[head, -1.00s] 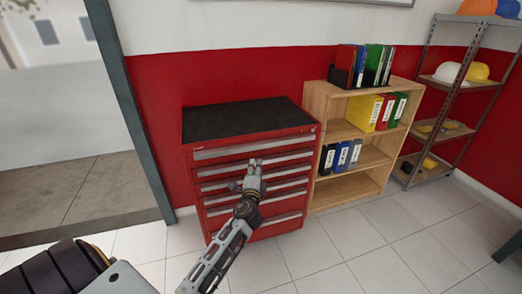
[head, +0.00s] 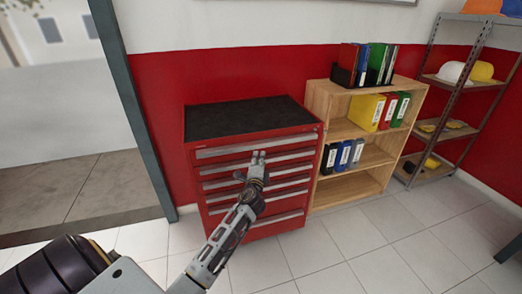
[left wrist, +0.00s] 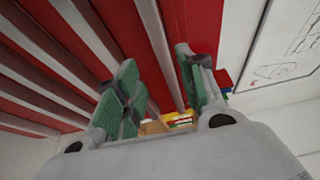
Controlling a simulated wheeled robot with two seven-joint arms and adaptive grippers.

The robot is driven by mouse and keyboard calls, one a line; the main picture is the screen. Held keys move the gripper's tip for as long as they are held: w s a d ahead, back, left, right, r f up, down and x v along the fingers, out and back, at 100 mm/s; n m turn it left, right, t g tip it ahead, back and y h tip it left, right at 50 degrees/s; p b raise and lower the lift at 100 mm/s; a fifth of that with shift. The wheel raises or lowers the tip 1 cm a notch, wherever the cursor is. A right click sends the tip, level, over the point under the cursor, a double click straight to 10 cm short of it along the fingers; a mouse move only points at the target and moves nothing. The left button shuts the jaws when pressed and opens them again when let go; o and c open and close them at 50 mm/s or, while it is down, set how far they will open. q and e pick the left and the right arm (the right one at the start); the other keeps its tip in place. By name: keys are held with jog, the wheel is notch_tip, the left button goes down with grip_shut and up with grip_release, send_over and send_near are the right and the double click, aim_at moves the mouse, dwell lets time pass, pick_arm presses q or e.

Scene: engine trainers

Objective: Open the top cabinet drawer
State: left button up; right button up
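The red tool cabinet (head: 200,178) with a black top (head: 250,117) stands against the red wall, and its drawers look shut. The top drawer's long silver handle (head: 225,150) runs along the upper front. My left gripper (head: 258,155) is in front of the cabinet, its fingertips close to the top drawer's handle. In the left wrist view its green-padded fingers (left wrist: 160,82) are spread apart, with a silver handle strip (left wrist: 156,38) showing between them. I cannot tell whether they touch it. My right gripper is out of view.
A wooden shelf (head: 345,130) with coloured binders stands right beside the cabinet. A metal rack (head: 460,85) with helmets is farther right. A dark door post (head: 135,110) is on the left. The tiled floor (head: 350,245) in front is clear.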

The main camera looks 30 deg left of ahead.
aim_at(261, 147)
pick_arm(q)
jog(key=shift+x, duration=4.45)
jog(key=shift+c, duration=0.5)
grip_shut()
